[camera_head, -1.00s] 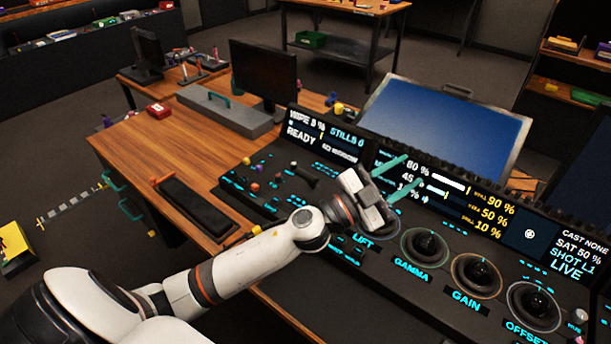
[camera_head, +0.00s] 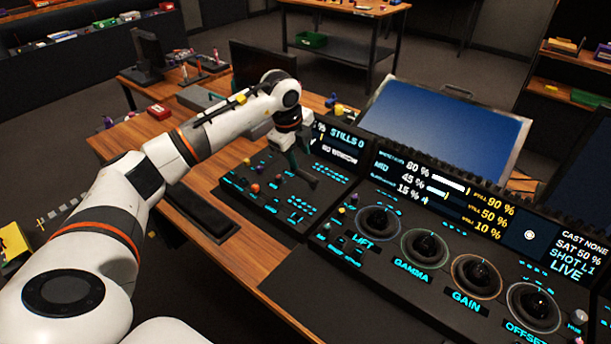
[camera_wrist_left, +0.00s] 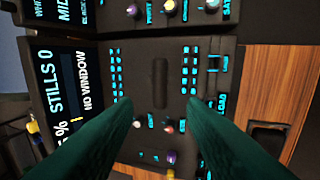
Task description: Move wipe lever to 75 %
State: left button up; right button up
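The wipe lever (camera_head: 306,178) is a dark bar on the left control panel (camera_head: 268,205), below the STILLS screen (camera_head: 337,143). In the left wrist view, a dark, elongated shape that appears to be the lever (camera_wrist_left: 160,84) lies between the two rows of cyan keys. My left gripper (camera_head: 292,158) points down close over the lever. In the left wrist view its two green fingers (camera_wrist_left: 160,112) are wide apart with nothing clamped between them. Whether a finger touches the lever cannot be told. The wipe reading is mostly hidden by my arm. My right gripper is not in view.
Small coloured knobs (camera_head: 254,188) stand left of the lever. Large trackballs (camera_head: 424,248) fill the right panel, under a screen of percentages (camera_head: 440,188). A monitor (camera_head: 250,62) stands behind my left wrist. A blue-screened case (camera_head: 445,120) stands behind the panels.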

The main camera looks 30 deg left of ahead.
aim_at(305, 174)
pick_arm(q)
jog(key=p+x, duration=0.1)
jog(key=x, duration=0.9)
